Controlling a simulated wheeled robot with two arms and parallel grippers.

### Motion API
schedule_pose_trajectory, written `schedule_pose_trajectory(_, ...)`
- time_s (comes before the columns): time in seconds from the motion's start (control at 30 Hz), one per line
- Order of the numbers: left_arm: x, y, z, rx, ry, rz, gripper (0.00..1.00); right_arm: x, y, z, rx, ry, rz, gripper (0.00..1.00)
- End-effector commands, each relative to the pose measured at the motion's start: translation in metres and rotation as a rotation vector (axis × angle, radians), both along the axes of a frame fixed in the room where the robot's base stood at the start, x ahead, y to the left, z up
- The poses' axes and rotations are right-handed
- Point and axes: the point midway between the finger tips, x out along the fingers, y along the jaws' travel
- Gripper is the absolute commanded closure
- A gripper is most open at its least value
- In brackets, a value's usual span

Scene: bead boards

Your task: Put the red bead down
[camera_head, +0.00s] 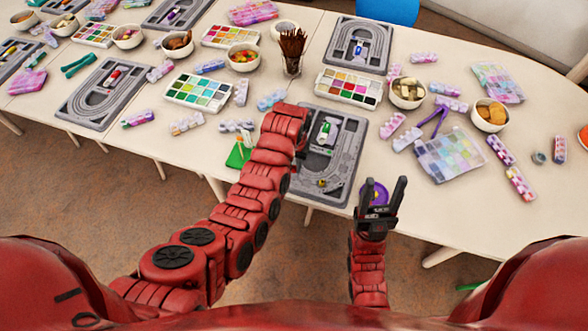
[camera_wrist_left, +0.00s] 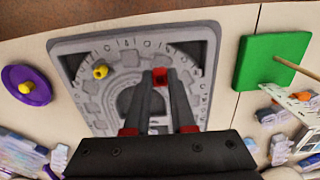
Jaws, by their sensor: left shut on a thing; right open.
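My left gripper (camera_wrist_left: 160,82) is shut on the small red bead (camera_wrist_left: 159,76), which shows between its fingertips in the left wrist view. It is over the grey bead board (camera_wrist_left: 66,48); I cannot tell whether the bead touches the board. In the head view my left arm hides the bead, and the board (camera_head: 348,150) lies right of that arm. A yellow bead (camera_wrist_left: 100,71) sits on the board, also visible in the head view (camera_head: 323,183). My right gripper (camera_head: 384,184) is open and empty, in front of a purple disc (camera_head: 378,194).
A green square (camera_head: 238,156) with a thin stick lies left of the board. Paint trays (camera_head: 349,88), bowls (camera_head: 408,93) and bead strips crowd the table behind. Bare table (camera_head: 440,205) lies right of my right gripper.

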Motion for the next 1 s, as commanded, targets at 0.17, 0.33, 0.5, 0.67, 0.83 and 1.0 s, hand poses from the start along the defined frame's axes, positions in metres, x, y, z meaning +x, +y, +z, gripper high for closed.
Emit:
schedule_pose_trajectory(0.17, 0.002, 0.001, -0.009, 0.004, 0.004, 0.000, 1.00, 0.000, 0.000, 0.011, 0.000, 0.000, 0.000, 0.45)
schedule_pose_trajectory(0.33, 0.003, 0.001, -0.027, 0.003, 0.001, -0.001, 1.00, 0.000, 0.000, 0.017, 0.000, 0.000, 0.000, 0.45)
schedule_pose_trajectory(0.5, 0.002, 0.001, -0.035, 0.001, 0.001, 0.001, 1.00, 0.000, 0.000, 0.019, 0.000, 0.000, 0.000, 0.45)
schedule_pose_trajectory(0.67, 0.002, 0.001, -0.035, 0.001, -0.001, 0.001, 1.00, 0.000, 0.000, 0.018, 0.000, 0.000, 0.000, 0.45)
schedule_pose_trajectory(0.83, 0.002, 0.001, -0.038, 0.001, -0.001, 0.001, 1.00, 0.000, 0.000, 0.015, 0.000, 0.000, 0.000, 0.45)
schedule_pose_trajectory(1.0, 0.002, 0.001, -0.040, 0.001, -0.001, 0.000, 0.67, 0.000, 0.000, 0.014, 0.000, 0.000, 0.000, 0.45)
